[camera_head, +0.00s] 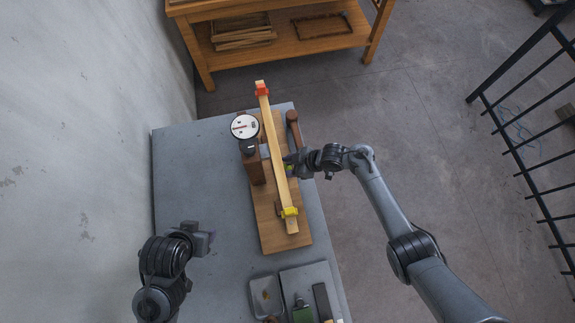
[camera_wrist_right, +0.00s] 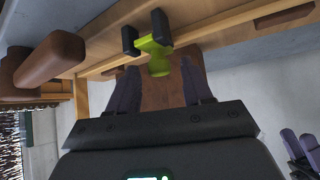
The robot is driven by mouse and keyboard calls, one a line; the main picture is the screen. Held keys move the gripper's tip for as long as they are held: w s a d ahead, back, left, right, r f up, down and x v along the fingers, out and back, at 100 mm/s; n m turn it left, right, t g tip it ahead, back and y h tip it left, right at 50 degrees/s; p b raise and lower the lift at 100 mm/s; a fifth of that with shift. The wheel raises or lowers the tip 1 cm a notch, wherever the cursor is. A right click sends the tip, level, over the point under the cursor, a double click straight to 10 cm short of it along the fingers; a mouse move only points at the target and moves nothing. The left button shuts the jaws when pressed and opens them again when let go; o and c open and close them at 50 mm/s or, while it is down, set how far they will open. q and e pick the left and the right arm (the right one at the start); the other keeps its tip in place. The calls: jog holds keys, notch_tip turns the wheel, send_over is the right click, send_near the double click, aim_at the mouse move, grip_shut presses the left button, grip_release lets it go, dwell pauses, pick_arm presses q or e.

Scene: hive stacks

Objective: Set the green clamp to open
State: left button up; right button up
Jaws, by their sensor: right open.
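The green clamp (camera_wrist_right: 154,54) sits on the wooden bar (camera_wrist_right: 215,35) in the right wrist view, its tab pointing toward the camera. Two dark blocks flank it. Only a bit of its green (camera_head: 289,167) shows in the head view, beside my right gripper (camera_head: 290,162). That gripper is open, its fingers (camera_wrist_right: 160,66) on either side of the clamp's tab; I cannot tell whether they touch it. My left gripper (camera_head: 204,238) is over the grey table's left front, away from the bar; its jaw state is unclear.
The wooden bar (camera_head: 273,140) carries a red clamp (camera_head: 262,90) and a yellow clamp (camera_head: 289,212). A dial gauge (camera_head: 244,126) and a brown handle (camera_head: 293,128) flank it. Trays (camera_head: 266,297) lie at the front of the grey table (camera_head: 195,170). The table's left is clear.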

jog(key=shift+a+f, duration=0.1)
jog(key=shift+c, duration=0.2)
grip_shut()
jog(key=shift+w+d+f+y+b, duration=0.15)
jog(key=shift+d+y+b, duration=0.1)
jog(key=shift+y+b, duration=0.4)
jog(key=y+b, duration=0.1)
jog(key=b, duration=0.2)
jog(key=d+y+b, duration=0.1)
jog(key=y+b, duration=0.1)
jog(key=b, duration=0.1)
jog(key=m+y+b, duration=0.1)
jog(key=b, duration=0.2)
jog(key=shift+w+d+f+y, duration=0.1)
jog(key=shift+d+f+y, duration=0.15)
jog(key=shift+d, duration=0.15)
jog(key=shift+d+r+y+b, duration=0.1)
jog(key=shift+r+y+b, duration=0.15)
jog(key=shift+y+b, duration=0.3)
grip_release()
jog(key=shift+o, duration=0.2)
